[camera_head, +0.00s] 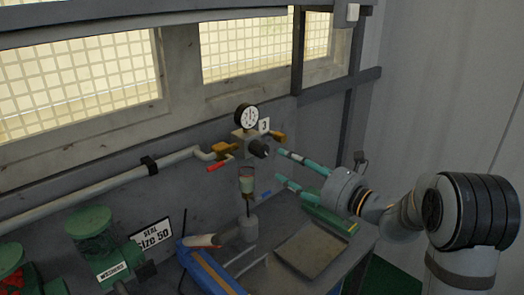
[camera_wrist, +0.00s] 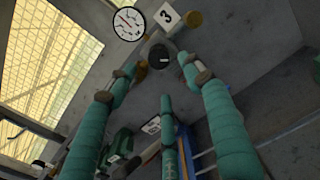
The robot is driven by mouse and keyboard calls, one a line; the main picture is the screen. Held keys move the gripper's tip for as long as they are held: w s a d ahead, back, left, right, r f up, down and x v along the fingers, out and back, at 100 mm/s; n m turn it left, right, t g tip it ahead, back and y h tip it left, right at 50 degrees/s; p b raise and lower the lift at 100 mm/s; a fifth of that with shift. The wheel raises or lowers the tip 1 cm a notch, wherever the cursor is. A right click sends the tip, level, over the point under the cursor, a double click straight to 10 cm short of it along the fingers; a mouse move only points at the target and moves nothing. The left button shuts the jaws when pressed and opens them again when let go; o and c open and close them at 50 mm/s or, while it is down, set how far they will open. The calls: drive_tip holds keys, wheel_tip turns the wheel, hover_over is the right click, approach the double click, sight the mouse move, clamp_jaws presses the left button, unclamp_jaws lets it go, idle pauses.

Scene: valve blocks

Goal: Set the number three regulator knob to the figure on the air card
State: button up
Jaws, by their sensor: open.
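The regulator's black knob (camera_head: 259,148) faces out from the wall-mounted regulator block, beside a tag marked 3 (camera_head: 264,125). The round white gauge (camera_head: 246,117) stands above the block. In the wrist view the knob (camera_wrist: 161,57) lies between the upper fingertips, with the gauge (camera_wrist: 127,23) and the 3 tag (camera_wrist: 167,16) beyond. My gripper (camera_head: 281,166) has teal fingers spread open and empty, just right of the knob and apparently apart from it. A white card (camera_head: 154,236) on the bench appears to read "Size 50"; I cannot make out an air card. The gauge reading is too small to tell.
A grey pipe (camera_head: 110,183) runs along the wall to the regulator, with a red-handled lever (camera_head: 219,164) below. A clear-bowled fitting (camera_head: 247,180), a blue item (camera_head: 208,270), a grey tray (camera_head: 312,250) and green machines (camera_head: 95,235) stand below.

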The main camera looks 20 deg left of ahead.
sight(264, 152)
drive_tip(key=p+x, duration=0.1)
drive_tip(key=x, duration=0.2)
drive_tip(key=p+x, duration=0.1)
drive_tip(key=x, duration=0.1)
drive_tip(key=p+x, duration=0.2)
drive_tip(key=x, duration=0.1)
drive_tip(key=shift+s+a+r, duration=0.1)
drive_tip(key=shift+a+r, duration=0.1)
drive_tip(key=shift+a, duration=0.25)
drive_tip(key=shift+x, duration=0.8)
drive_tip(key=shift+f, duration=0.15)
drive_tip(key=shift+d, duration=0.1)
drive_tip(key=shift+c, duration=0.7)
drive_tip(key=c, duration=1)
